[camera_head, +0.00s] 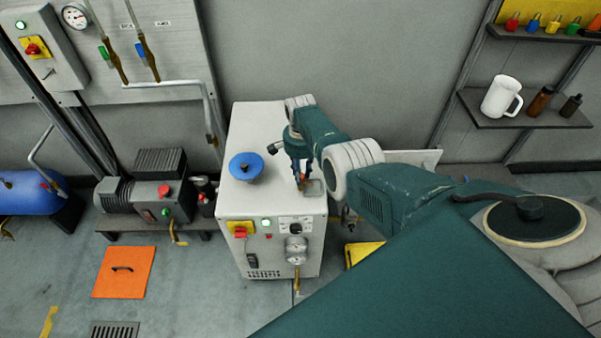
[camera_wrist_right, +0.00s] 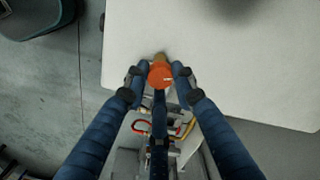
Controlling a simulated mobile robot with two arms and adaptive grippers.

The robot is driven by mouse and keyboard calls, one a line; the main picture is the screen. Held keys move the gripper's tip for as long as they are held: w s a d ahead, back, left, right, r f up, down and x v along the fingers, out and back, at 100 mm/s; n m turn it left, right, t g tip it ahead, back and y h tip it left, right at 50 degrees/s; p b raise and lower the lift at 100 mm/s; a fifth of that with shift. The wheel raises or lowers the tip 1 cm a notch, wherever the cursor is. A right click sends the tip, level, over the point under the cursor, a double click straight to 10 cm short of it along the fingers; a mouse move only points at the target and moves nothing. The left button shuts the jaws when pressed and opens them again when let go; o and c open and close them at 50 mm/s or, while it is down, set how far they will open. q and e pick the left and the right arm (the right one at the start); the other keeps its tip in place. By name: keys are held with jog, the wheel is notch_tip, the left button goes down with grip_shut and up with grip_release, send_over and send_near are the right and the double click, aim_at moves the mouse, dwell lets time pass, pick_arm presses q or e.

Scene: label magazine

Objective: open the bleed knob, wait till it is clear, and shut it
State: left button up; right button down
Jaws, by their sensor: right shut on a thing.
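The bleed knob is a small round orange knob (camera_wrist_right: 160,75) with a pale mark on its face, on a brass-coloured stem at the edge of the white cabinet top (camera_wrist_right: 215,50). My right gripper (camera_wrist_right: 159,78) has its blue fingers closed around this knob. In the head view, my right gripper (camera_head: 301,178) points down at the front right of the white cabinet (camera_head: 268,125), and its fingers hide most of the knob. A small square grey-framed part (camera_head: 314,188) lies beside the fingertips; I cannot tell what is in it. My left gripper is not in view.
A pump (camera_head: 147,195) stands at the left. The back cabinet top is clear.

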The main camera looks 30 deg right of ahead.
jog(key=m, duration=0.3)
jog(key=shift+m, duration=0.5)
jog(key=c, duration=1.4)
grip_release()
notch_tip(320, 180, up, 12)
